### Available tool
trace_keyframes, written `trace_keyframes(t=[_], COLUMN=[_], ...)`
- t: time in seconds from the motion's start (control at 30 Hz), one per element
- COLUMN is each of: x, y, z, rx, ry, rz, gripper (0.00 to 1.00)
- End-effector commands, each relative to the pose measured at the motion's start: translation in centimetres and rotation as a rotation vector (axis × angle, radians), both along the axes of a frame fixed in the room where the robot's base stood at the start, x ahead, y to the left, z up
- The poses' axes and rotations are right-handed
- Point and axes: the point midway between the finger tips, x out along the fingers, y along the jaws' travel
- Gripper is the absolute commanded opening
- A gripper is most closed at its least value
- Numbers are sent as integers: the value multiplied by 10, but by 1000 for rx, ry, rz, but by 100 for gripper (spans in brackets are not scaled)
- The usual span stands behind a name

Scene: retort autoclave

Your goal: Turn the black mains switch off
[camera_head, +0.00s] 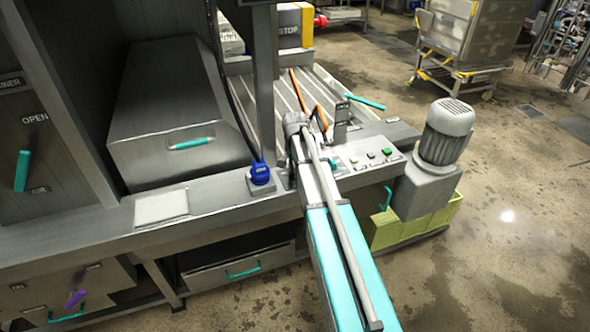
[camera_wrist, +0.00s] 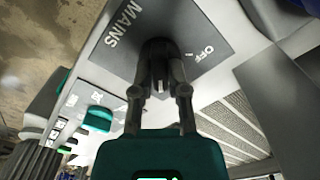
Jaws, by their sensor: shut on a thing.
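The black mains switch (camera_wrist: 160,54) sits on a dark grey plate (camera_wrist: 196,22) lettered MAINS on the left and OFF on the right in the wrist view. My gripper (camera_wrist: 159,66) is shut on the switch, with one finger on each side of it. The fingers cover much of the switch, so I cannot tell which way it points. In the head view my arm reaches over the front ledge to the control panel (camera_head: 342,172), and it hides the switch there.
Several small buttons (camera_head: 371,155) lie on the panel to the right of my arm. A blue device (camera_head: 260,174) stands on the ledge to its left. A grey motor (camera_head: 446,130) stands at the panel's right end.

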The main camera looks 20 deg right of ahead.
Motion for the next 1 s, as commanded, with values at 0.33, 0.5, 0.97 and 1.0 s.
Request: trace_keyframes(t=[0.33,0.5,0.97,1.0], x=[0,0,0,0], y=[0,0,0,0], z=[0,0,0,0], rx=[0,0,0,0], ry=[0,0,0,0], rz=[27,88,442,479], gripper=[0,0,0,0])
